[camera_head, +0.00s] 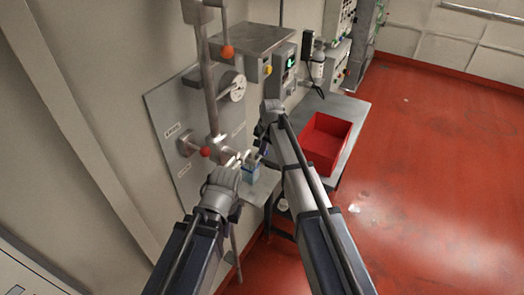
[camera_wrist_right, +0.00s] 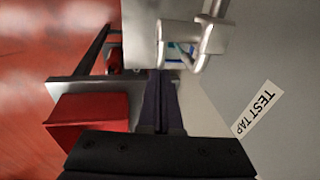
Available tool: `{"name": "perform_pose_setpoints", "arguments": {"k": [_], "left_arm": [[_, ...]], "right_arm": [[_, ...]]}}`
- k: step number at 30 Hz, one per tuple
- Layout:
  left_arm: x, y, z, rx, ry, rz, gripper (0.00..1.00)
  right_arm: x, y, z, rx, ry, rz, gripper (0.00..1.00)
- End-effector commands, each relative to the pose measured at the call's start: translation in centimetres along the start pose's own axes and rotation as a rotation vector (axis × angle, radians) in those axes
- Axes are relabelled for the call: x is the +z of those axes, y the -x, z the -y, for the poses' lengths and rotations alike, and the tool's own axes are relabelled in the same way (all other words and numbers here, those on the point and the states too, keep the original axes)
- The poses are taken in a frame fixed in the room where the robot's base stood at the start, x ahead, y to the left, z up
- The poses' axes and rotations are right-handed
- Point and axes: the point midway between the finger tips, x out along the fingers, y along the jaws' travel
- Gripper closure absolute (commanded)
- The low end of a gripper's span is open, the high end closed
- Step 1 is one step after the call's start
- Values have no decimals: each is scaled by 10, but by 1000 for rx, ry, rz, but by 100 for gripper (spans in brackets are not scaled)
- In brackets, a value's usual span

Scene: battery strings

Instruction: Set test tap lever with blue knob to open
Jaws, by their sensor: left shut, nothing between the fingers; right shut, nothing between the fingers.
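The test tap is a metal pipe fitting (camera_wrist_right: 185,38) at the top of the right wrist view, beside a "TEST TAP" label (camera_wrist_right: 255,110). A small blue patch shows behind its pipes; I cannot tell whether it is the lever's blue knob. My right gripper (camera_wrist_right: 160,100) is shut and empty, pointing toward the fitting, with no clear contact. In the head view my right gripper (camera_head: 262,149) is near the wall panel, partly hidden by its wrist. My left gripper (camera_head: 238,160) is shut and empty in front of the panel's lower part. The lever's position is not clear.
A blue-and-white item (camera_head: 251,174) is close below the grippers. A red bin (camera_head: 325,140) stands on the shelf at right.

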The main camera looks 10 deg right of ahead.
Motion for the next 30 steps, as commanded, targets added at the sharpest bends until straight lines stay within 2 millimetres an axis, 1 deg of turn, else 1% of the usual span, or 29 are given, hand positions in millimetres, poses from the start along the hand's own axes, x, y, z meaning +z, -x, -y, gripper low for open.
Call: {"name": "perform_pose_setpoints", "arguments": {"k": [1,8,14,20,30], "left_arm": [[0,0,0,0,0,0,100],[0,3,0,0,0,0,100],[1,17,2,1,3,0,100],[3,44,4,1,3,1,100],[6,97,9,1,-2,3,100]], "right_arm": [[-3,0,0,0,-1,-5,100],[-4,3,0,0,-1,-7,100],[-5,18,-1,0,-1,-6,100],[-7,45,-3,0,1,-3,100],[-13,99,-3,0,1,-1,100]]}}
